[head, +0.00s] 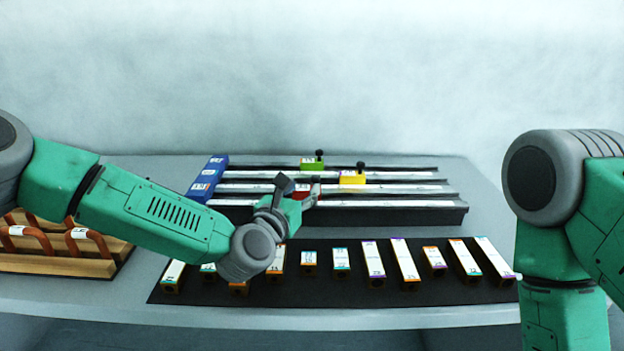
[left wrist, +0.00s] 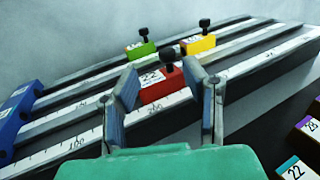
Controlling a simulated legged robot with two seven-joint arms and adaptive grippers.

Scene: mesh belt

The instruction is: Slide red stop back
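The red stop (left wrist: 160,87), with a black knob on top and a "22" label, sits on the nearest rail of the rack. In the head view the red stop (head: 299,192) is mostly hidden by my left gripper (head: 297,186). In the left wrist view the two fingers of my left gripper (left wrist: 160,88) stand apart, one on each side of the red stop. A small gap shows at the left finger; contact at the right finger is unclear. My right arm is at the right of the head view, its gripper out of frame.
A green stop (head: 310,163) and a yellow stop (head: 352,178) sit on rails farther back. A blue end block (head: 207,178) closes the rails' left end. Several labelled blocks lie on a black mat (head: 420,291) in front. A wooden rack (head: 60,265) stands left.

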